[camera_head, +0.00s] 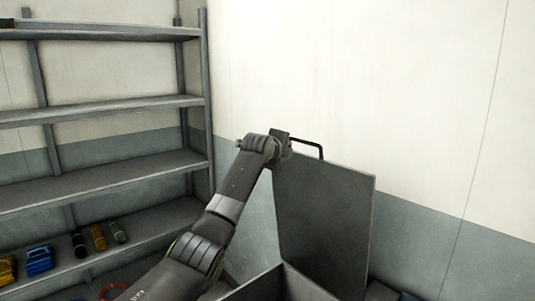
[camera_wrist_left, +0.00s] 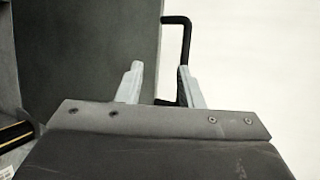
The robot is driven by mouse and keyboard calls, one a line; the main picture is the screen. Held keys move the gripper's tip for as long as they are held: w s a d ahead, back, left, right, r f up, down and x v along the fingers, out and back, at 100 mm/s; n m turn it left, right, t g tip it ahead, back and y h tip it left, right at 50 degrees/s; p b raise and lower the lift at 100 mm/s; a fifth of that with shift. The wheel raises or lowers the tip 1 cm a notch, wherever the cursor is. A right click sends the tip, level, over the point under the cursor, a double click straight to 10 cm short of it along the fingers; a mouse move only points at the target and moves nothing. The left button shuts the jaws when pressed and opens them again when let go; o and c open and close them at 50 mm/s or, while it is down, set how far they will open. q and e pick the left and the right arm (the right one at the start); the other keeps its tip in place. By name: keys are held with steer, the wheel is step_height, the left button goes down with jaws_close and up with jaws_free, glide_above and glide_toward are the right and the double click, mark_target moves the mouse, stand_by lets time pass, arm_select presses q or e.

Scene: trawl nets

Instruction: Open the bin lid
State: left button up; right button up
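The bin lid (camera_head: 325,215) is a flat dark grey panel standing nearly upright above the open grey bin (camera_head: 272,287). Its black bar handle (camera_head: 309,144) sticks out near the lid's top edge. My left arm reaches up to the lid's upper left corner, where my left gripper (camera_head: 284,147) is partly hidden by its own wrist. In the left wrist view the left gripper (camera_wrist_left: 160,78) has its two pale fingers apart. The lid (camera_wrist_left: 85,60) and the handle (camera_wrist_left: 185,45) lie beyond the fingers; the handle's lower part passes behind the right finger. My right gripper is not in view.
A grey metal shelf unit (camera_head: 100,103) stands at the left, with a blue item (camera_head: 39,261) and several small cylinders (camera_head: 98,238) on its lower shelf. A plain wall (camera_head: 400,90) is behind the bin. Dark items (camera_head: 383,291) lie low, right of the lid.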

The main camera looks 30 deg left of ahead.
arm_select(q)
steer(key=b+v, duration=0.5)
steer(key=v, duration=0.9)
steer(key=shift+b, duration=0.3)
steer(key=shift+w, duration=0.15)
